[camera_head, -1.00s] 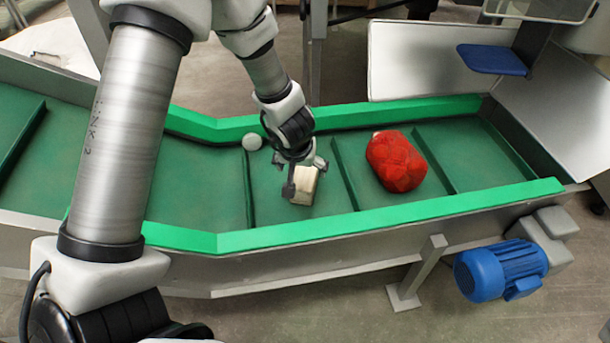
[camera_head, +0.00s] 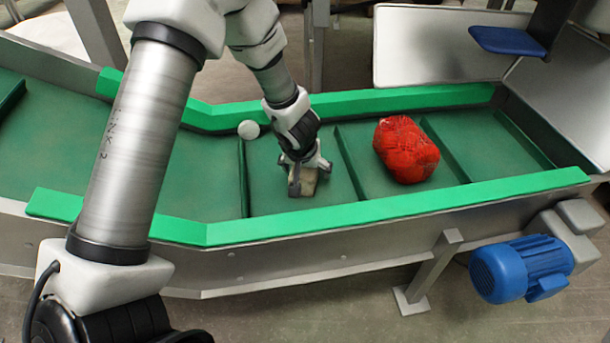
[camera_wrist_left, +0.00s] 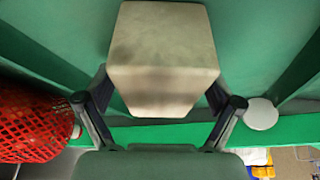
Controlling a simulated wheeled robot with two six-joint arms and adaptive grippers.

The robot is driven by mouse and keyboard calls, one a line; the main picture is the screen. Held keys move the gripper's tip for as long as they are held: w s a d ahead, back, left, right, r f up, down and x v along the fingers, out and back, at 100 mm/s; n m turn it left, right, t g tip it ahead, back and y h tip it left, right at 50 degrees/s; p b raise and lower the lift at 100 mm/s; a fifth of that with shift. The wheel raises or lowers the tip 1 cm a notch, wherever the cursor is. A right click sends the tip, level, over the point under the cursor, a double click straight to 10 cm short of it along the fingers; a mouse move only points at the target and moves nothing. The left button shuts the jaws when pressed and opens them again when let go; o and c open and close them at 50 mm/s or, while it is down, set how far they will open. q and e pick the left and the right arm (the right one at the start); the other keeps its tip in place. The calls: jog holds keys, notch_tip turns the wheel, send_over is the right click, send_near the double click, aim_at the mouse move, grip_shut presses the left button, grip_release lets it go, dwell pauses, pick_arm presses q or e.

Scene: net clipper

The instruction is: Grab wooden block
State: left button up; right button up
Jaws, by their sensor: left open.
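The wooden block (camera_head: 307,184) is a small pale beige block on the green conveyor belt, partly hidden by my left gripper in the head view. It fills the upper middle of the left wrist view (camera_wrist_left: 163,55). My left gripper (camera_head: 303,180) points down at the block. In the left wrist view its two dark fingers (camera_wrist_left: 160,98) are open, one on each side of the block's near end. I cannot tell whether they touch it. My right gripper is in neither view.
Raised cleats divide the belt (camera_head: 190,180). Green side rails (camera_head: 400,208) border it. A blue motor (camera_head: 520,268) hangs outside the near side.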

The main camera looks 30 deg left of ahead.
pick_arm(q)
jog(key=shift+f, duration=0.3)
dwell(0.4)
jog(key=c, duration=1.4)
